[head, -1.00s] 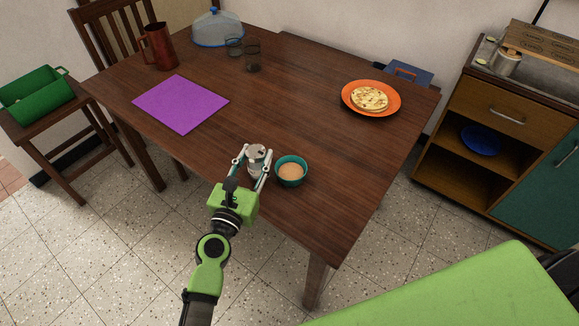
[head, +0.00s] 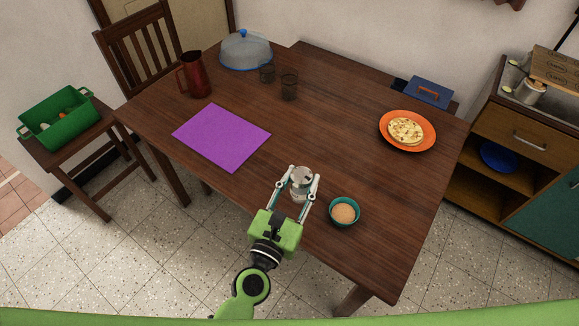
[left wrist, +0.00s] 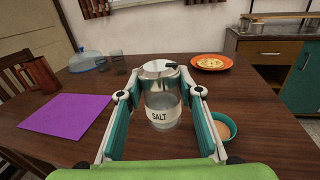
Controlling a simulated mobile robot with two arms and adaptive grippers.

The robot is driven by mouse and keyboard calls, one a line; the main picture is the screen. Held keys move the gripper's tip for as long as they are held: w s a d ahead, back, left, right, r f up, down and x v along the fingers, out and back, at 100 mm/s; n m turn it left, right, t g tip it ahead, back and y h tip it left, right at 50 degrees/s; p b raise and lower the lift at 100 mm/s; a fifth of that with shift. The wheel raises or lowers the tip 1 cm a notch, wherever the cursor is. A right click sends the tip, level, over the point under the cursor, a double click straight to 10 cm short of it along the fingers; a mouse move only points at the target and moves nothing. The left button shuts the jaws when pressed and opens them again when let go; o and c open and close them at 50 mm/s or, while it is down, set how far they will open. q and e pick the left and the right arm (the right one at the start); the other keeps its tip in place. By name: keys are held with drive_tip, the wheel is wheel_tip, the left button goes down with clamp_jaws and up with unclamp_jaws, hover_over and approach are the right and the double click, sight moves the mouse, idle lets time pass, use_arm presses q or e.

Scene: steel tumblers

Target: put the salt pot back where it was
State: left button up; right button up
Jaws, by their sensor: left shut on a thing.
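The salt pot (head: 301,187) is a small clear pot with a steel lid and a "SALT" label. My left gripper (head: 303,182) is shut around it, one finger on each side. The left wrist view shows the pot (left wrist: 162,108) upright between the fingers, over the near part of the wooden table (head: 330,135). I cannot tell for sure whether its base touches the table. My right gripper is not in view.
A teal bowl (head: 344,212) with tan contents stands just right of the pot. A purple mat (head: 221,137) lies to the left. An orange plate (head: 429,128) with a flatbread, a red jug (head: 196,78), two dark glasses and a domed dish (head: 245,50) stand farther back. The table's middle is clear.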

use_arm(q)
drive_tip(key=w+a+f+b, duration=0.1)
drive_tip(key=w+f+b, duration=0.3)
drive_tip(key=w+a+f+b, duration=0.1)
drive_tip(key=w+f+b, duration=0.3)
drive_tip(key=w+a+f+b, duration=0.1)
drive_tip(key=w+f+b, duration=0.3)
drive_tip(key=w+f, duration=0.1)
drive_tip(key=shift+w+b, duration=0.1)
drive_tip(key=shift+b, duration=0.2)
drive_tip(key=shift+r, duration=0.1)
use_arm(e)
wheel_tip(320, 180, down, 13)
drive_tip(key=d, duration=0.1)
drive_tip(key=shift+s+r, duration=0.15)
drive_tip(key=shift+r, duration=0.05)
use_arm(q)
drive_tip(key=o, duration=1.2)
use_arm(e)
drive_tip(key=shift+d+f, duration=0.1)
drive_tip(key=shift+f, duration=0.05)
